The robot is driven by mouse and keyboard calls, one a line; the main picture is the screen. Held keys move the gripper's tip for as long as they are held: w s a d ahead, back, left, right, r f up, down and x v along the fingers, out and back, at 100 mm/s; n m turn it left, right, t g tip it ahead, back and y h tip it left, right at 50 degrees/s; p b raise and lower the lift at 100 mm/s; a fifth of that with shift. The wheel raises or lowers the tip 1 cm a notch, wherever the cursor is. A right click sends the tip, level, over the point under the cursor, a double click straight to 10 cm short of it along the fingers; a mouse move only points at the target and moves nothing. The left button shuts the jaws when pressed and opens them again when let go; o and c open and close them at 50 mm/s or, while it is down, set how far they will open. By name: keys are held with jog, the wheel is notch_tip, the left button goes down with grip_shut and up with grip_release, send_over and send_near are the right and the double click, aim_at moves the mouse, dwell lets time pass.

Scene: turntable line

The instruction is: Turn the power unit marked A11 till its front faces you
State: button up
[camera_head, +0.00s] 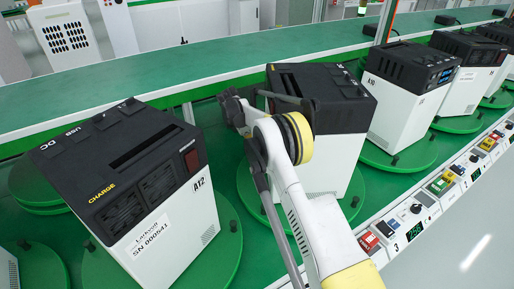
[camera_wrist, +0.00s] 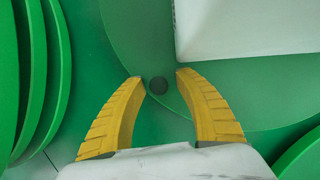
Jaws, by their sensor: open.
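A white power unit with a black top (camera_head: 335,95) stands between the units marked A12 and A10. Its own marking does not show, and my arm hides part of it. It stands on a green turntable (camera_head: 350,190). In the wrist view, a white unit's lower corner (camera_wrist: 245,28) and its green turntable (camera_wrist: 130,30) show. My gripper is hidden in the head view.
The unit marked A12 (camera_head: 130,170) stands close on the left. The unit marked A10 (camera_head: 405,95) stands on the right. A control strip (camera_head: 425,200) with coloured modules runs along the right edge. Neighbouring green discs (camera_wrist: 35,70) lie left in the wrist view.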

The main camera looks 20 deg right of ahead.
jog(key=v, duration=1.1)
jog(key=shift+r, duration=0.35)
grip_shut()
